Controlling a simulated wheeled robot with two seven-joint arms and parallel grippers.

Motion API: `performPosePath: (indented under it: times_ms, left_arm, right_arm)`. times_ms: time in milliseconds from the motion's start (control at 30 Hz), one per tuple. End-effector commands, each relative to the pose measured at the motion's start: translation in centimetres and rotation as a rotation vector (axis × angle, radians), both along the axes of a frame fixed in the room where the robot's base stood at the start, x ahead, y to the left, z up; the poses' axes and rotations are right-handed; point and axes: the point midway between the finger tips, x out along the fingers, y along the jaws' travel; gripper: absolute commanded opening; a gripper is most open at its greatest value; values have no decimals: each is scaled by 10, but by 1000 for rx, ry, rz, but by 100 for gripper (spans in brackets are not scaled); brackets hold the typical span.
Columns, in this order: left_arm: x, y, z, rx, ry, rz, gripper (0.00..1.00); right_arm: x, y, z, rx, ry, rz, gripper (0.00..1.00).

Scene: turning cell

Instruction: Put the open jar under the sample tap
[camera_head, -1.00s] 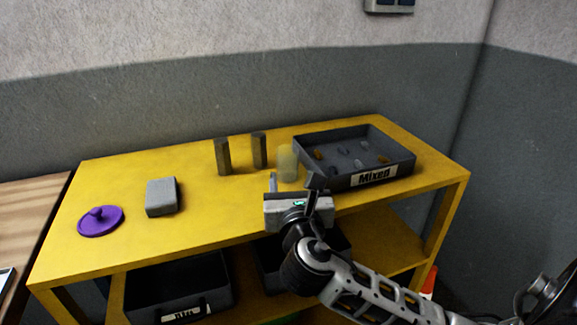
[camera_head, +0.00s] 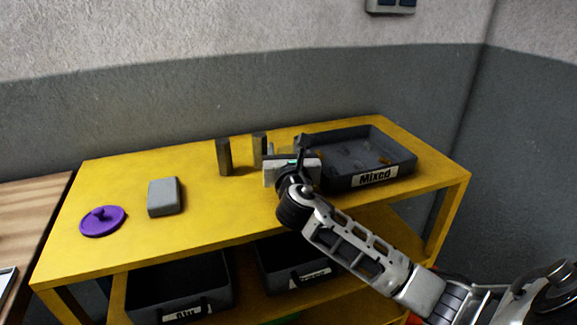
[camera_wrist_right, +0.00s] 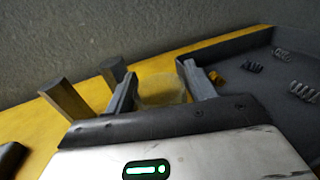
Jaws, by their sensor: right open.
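The open jar (camera_wrist_right: 162,90) is a pale, see-through vessel standing on the yellow table, seen in the right wrist view between the two fingers of my right gripper (camera_wrist_right: 160,76). The fingers are open, one on each side of the jar; whether they touch it I cannot tell. In the head view my right gripper (camera_head: 286,147) reaches over the table beside the dark tray and mostly hides the jar. No sample tap can be made out. My left gripper is not in view.
Two grey upright blocks (camera_head: 224,157) stand left of my right gripper. The dark "Mixed" tray (camera_head: 374,178) with small parts is close on its right. A grey block (camera_head: 164,196) and a purple knobbed lid (camera_head: 102,221) lie further left. Dark bins (camera_head: 180,286) sit on the lower shelf.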

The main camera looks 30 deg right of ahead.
Motion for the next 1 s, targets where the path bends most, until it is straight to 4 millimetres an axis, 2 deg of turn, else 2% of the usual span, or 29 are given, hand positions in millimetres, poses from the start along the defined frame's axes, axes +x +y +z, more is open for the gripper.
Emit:
performPosePath:
  times_ms: [100, 133, 233, 333, 367, 667, 867, 1000]
  left_arm:
    - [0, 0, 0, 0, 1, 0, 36]
    - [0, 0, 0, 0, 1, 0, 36]
    - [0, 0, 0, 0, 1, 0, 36]
    - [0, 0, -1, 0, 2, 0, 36]
    - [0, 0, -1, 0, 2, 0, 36]
    - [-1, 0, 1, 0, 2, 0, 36]
    - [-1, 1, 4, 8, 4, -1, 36]
    - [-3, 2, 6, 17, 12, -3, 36]
  right_arm:
    - [0, 0, 0, 1, 0, 0, 55]
    - [0, 0, 0, 1, 0, 0, 49]
    - [0, 0, 0, 1, 0, 0, 22]
    - [0, 0, 0, 0, -1, 0, 22]
    - [0, 0, 0, 0, -1, 0, 18]
    - [0, 0, 7, 0, -4, 1, 18]
    - [0, 0, 34, -1, -6, 0, 18]
    - [-17, 15, 62, 1, -9, 4, 18]
